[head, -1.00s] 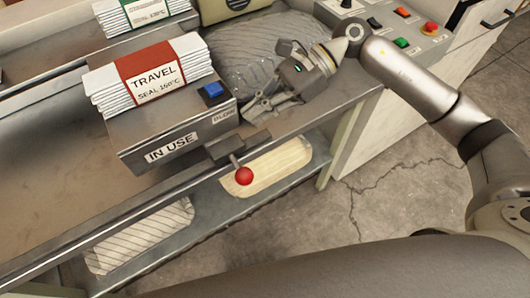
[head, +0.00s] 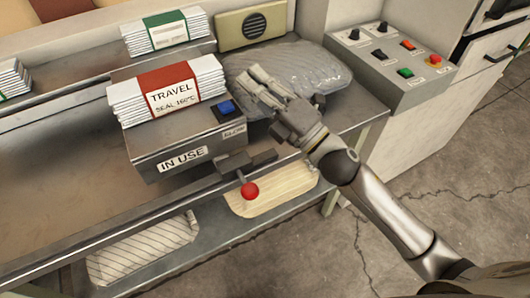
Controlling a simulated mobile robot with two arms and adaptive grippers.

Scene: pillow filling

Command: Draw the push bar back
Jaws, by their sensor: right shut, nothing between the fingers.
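A steel box (head: 185,137) marked IN USE stands on the bench with a blue button (head: 226,108) on top. At its front right edge is a dark bar-like block (head: 247,163) with a short lever ending in a red ball knob (head: 250,191). I cannot tell for certain which part is the push bar. My right gripper (head: 252,87) is shut and empty. It appears just right of the box, over the near left part of a clear plastic-wrapped grey pillow (head: 310,72), apart from the red knob. Whether it touches the pillow is unclear. My left gripper is not in view.
A stack of white TRAVEL packets (head: 205,85) sits on the box, and a green-banded stack (head: 168,32) stands behind. A control panel (head: 392,62) with switches is at the right. Cracked floor lies at lower right.

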